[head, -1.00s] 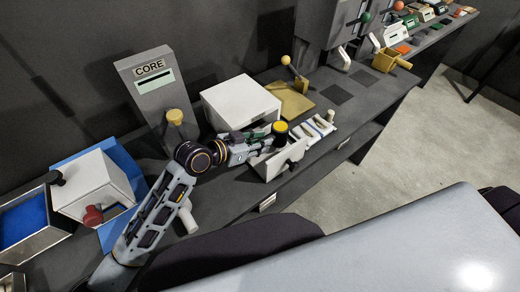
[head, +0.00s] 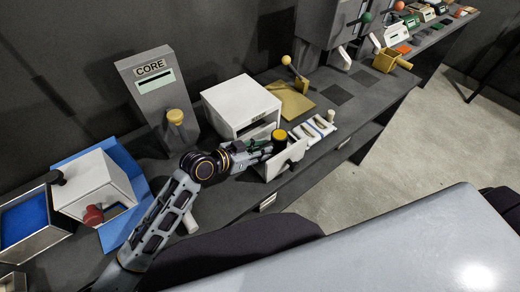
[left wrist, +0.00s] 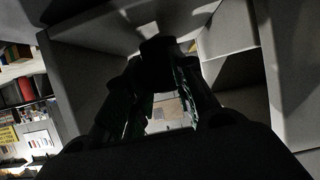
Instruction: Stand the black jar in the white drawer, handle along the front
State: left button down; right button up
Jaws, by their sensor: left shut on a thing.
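The black jar (head: 279,147) with a yellow top is at the open white drawer (head: 290,158), which sticks out from the white cabinet (head: 234,98). It is roughly upright, its lower part hidden behind the drawer's front panel. Whether it touches the drawer floor, I cannot tell. My left gripper (head: 268,150) is shut on the jar from the left, over the drawer. In the left wrist view, my left fingers (left wrist: 165,95) reach toward a dark shape, probably the jar (left wrist: 160,48), between pale drawer walls. The jar's handle cannot be made out. My right gripper is out of view.
White trays (head: 313,130) with small items lie right of the drawer. A yellow pad (head: 290,101) with a lever stands behind. The grey CORE panel (head: 158,95) and its yellow knob (head: 175,117) are left. A white box (head: 95,182) with a red knob stands further left.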

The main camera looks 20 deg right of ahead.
pick_arm(q)
jog(key=c, duration=1.2)
grip_release()
jog(key=shift+a, duration=0.15)
jog(key=shift+b+v, duration=0.4)
jog(key=shift+v, duration=3.25)
jog(key=shift+r, duration=0.1)
